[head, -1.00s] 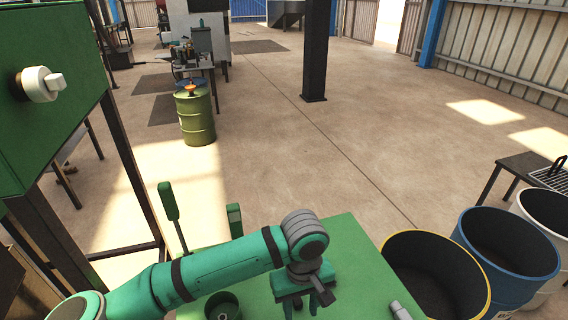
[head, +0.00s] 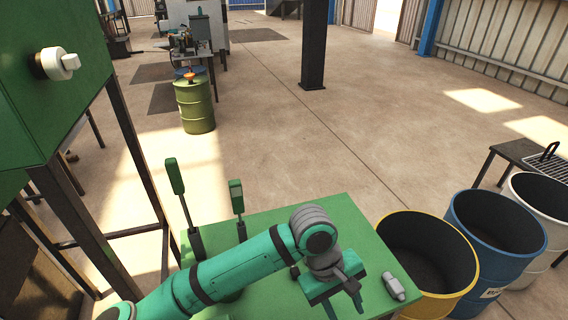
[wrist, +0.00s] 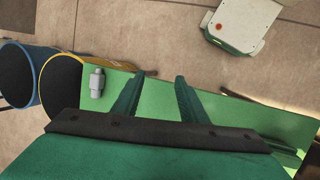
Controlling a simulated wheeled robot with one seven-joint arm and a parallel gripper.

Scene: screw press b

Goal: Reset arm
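My gripper (head: 343,303) hangs at the end of my green arm, above the green table (head: 375,255) and near its right part. In the wrist view my gripper (wrist: 154,86) has two green fingers standing well apart, with only the green table top (wrist: 225,118) seen between them. It is open and holds nothing. A small grey fitting (head: 394,287) lies on the table to the right of the gripper; it also shows left of the fingers in the wrist view (wrist: 97,83). My forearm hides part of the table.
Two green-handled levers (head: 177,180) (head: 237,197) stand at the table's left side. A green cabinet with a white knob (head: 55,63) rises at left. Yellow-rimmed (head: 430,255), blue (head: 490,243) and white (head: 543,205) barrels stand at right. Open floor lies beyond the table.

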